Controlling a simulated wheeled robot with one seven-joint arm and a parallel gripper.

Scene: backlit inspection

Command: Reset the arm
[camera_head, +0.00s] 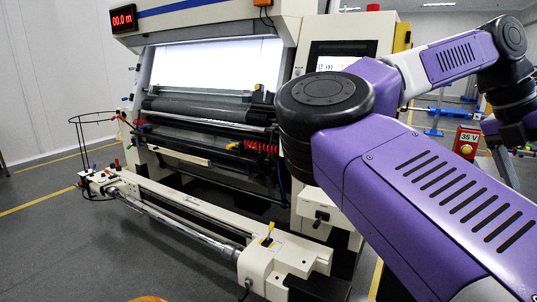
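My purple and black arm fills the right side of the head view. It rises from the lower right corner to a large black joint, then bends back to a second black joint at the upper right. From there the wrist hangs down at the right edge.
A large inspection machine (205,120) with a lit white panel (215,65) stands left and centre, close behind my arm. Its front roller bar (185,225) extends low towards me. Grey floor (60,250) is open at left.

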